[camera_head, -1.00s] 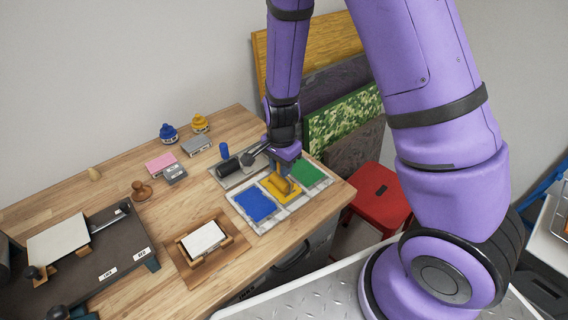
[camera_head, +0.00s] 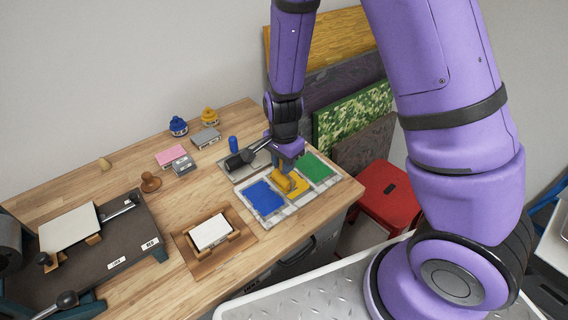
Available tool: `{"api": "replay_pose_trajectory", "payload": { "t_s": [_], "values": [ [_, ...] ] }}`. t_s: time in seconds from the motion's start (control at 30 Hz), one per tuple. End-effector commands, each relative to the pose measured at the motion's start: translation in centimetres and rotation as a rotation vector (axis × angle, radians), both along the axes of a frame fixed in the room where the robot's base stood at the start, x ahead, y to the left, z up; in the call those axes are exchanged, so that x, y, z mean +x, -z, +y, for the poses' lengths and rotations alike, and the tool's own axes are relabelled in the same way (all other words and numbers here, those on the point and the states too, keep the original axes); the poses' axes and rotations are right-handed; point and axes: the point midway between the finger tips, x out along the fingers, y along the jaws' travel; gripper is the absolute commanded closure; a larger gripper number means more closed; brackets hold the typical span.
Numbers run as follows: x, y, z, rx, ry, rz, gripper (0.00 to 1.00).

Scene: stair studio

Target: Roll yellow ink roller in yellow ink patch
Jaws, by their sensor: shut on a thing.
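The yellow ink patch (camera_head: 301,188) lies on a pale tray (camera_head: 262,220) between a blue patch (camera_head: 265,198) and a green patch (camera_head: 316,168). A yellow roller (camera_head: 284,183) is on or just above the yellow patch, under my gripper (camera_head: 286,164). My gripper points down and is shut on the roller; its fingertips are mostly hidden by the wrist. Whether the roller touches the ink is too small to tell.
A dark roller (camera_head: 240,159) and a blue-handled tool (camera_head: 233,144) lie on a grey plate behind. A wooden stand with a white block (camera_head: 210,232) is at the front left. A red stool (camera_head: 388,194) stands right of the table.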

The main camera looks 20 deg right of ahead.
Motion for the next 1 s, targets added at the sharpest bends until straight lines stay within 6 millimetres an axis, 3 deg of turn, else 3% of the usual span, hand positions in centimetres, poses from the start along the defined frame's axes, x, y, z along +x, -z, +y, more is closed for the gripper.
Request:
{"api": "replay_pose_trajectory", "payload": {
  "t_s": [0.7,1.0],
  "values": [
    [0.1,-5.0,0.1,0.001,0.0,-0.003,0.93],
    [0.0,-6.3,0.0,0.001,-0.001,-0.002,0.93]
  ]
}}
